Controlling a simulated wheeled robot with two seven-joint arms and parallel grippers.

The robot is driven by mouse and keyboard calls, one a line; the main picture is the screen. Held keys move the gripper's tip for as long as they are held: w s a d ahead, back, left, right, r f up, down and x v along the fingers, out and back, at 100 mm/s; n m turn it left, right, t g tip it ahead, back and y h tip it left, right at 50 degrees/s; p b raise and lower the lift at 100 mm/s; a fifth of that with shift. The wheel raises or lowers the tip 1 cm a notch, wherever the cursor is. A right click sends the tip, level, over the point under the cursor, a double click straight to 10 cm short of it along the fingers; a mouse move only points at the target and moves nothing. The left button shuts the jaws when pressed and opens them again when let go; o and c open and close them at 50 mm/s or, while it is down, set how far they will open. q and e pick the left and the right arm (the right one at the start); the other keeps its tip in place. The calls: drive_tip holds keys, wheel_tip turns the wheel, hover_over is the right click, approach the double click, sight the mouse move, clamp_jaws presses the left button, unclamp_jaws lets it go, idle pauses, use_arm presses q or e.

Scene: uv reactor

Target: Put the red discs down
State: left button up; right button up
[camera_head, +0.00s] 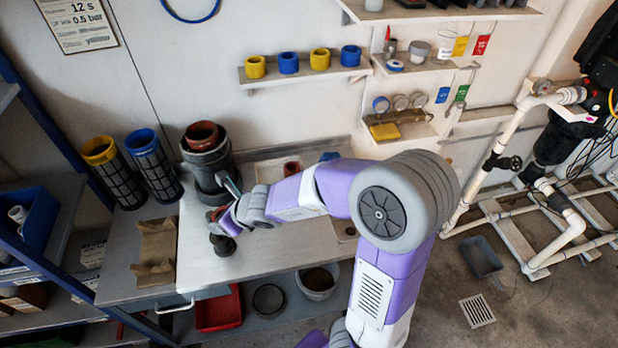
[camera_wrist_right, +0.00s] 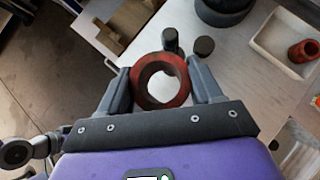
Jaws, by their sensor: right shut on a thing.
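A red ring-shaped disc (camera_wrist_right: 135,83) with a wide hole is between the two fingers of my right gripper (camera_wrist_right: 161,88) in the right wrist view. The gripper is shut on it; whether more discs are stacked beneath cannot be told. In the head view my right gripper (camera_head: 226,213) is over the left part of the pale worktop (camera_head: 205,262), close to its front. A strip of red shows there, mostly hidden by the fingers. Another reddish ring (camera_head: 203,131) sits on top of a dark grey cylindrical housing (camera_head: 207,168) behind the gripper. My left gripper is not in view.
Dark rounded knobs (camera_wrist_right: 203,46) stand just beyond the held disc. A brown cardboard holder (camera_head: 155,250) lies left of the gripper. Yellow-topped (camera_head: 105,165) and blue-topped (camera_head: 152,165) mesh cartridges stand behind it. A pale tray (camera_wrist_right: 270,43) holds a small red part (camera_wrist_right: 303,50).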

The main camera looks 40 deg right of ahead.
use_arm(q)
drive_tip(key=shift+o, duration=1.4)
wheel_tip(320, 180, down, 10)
drive_tip(key=b, duration=0.9)
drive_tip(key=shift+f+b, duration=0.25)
drive_tip(key=shift+b, duration=0.1)
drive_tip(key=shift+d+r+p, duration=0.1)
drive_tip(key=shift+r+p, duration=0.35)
